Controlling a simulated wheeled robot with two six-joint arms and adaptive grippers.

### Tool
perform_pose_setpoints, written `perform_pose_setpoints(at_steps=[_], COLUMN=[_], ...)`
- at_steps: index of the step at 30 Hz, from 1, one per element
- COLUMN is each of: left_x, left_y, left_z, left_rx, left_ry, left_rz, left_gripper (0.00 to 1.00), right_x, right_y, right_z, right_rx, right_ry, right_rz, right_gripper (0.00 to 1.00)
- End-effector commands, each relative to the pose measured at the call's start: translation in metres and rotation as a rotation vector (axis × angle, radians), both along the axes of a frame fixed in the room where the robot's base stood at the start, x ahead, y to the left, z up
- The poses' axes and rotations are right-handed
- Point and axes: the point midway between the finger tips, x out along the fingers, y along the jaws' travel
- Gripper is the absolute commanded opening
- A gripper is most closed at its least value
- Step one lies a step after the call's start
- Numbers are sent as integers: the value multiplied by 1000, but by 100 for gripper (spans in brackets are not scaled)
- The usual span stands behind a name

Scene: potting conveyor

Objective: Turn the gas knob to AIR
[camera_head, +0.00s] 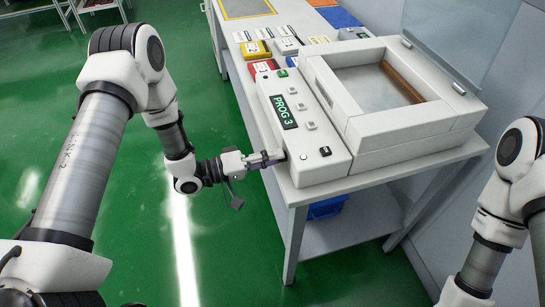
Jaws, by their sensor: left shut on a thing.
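The white benchtop machine (400,125) has a sloped control panel (280,88) with a display (284,112) reading "PROG 3". My left gripper (274,158) is at the panel's near left side, its fingers pointing right against the housing. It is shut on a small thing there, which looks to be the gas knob. The fingers hide most of it, so its pointer and any AIR marking cannot be read. My right gripper is out of view; only part of that arm shows at the right edge.
The machine stands on a light grey table (345,200) with a blue bin (326,208) beneath. Yellow (255,49) and red (264,66) boxes lie behind the panel. A raised clear lid (440,62) stands at the back right. Green floor left of the table is open.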

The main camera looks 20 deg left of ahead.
Motion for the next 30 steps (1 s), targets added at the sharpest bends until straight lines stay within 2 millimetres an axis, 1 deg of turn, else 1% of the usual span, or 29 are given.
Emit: perform_pose_setpoints(at_steps=[6,13,21,30], left_x=[0,0,0,0], left_y=[0,0,0,0], left_z=[-1,-1,-1,-1], left_rx=[-93,-160,-190,-192], left_ry=[140,238,283,286], left_rz=[0,0,1,0], left_gripper=[0,0,0,0], right_x=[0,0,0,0], right_y=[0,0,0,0], right_z=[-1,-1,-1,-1], right_rx=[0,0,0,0], right_ry=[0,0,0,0], right_rz=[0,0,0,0], right_gripper=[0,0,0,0])
